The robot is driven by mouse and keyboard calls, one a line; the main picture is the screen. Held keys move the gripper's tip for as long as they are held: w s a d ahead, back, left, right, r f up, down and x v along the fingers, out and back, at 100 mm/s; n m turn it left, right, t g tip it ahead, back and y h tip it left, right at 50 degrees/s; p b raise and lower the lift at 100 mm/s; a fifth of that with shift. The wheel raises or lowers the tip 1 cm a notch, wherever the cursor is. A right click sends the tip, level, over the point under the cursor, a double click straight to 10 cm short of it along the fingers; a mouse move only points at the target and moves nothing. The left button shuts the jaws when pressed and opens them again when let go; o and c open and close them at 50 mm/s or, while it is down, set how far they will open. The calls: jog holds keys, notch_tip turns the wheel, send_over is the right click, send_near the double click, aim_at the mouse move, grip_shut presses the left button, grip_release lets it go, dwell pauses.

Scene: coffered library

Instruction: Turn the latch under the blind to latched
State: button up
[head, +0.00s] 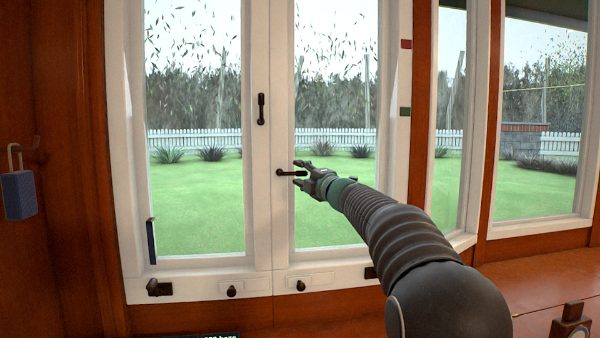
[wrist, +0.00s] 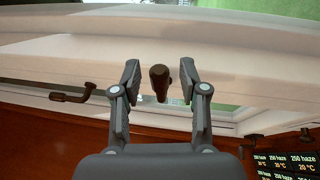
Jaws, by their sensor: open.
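A dark lever latch (head: 284,172) on the white middle window post lies level, its arm pointing right. A second dark latch (head: 261,108) sits higher on the post and stands upright. No blind is clearly in view. My gripper (head: 299,173) is open at the lower latch, one finger above its arm and one below. In the wrist view my gripper (wrist: 160,82) has a dark latch arm (wrist: 160,76) between its fingers, seen nearly end-on, with gaps on both sides. Another dark handle (wrist: 73,94) is at the left there.
Red (head: 406,44) and green (head: 405,112) patches mark the right frame. Dark knobs (head: 231,291) and a dark bracket (head: 159,288) line the lower frame. A blue tag-like block (head: 18,194) hangs at the left. A dark display (wrist: 290,160) shows in the wrist view.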

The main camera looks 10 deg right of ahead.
jog(key=shift+w+a, duration=0.1)
jog(key=shift+w, duration=0.1)
grip_shut()
dwell(0.3)
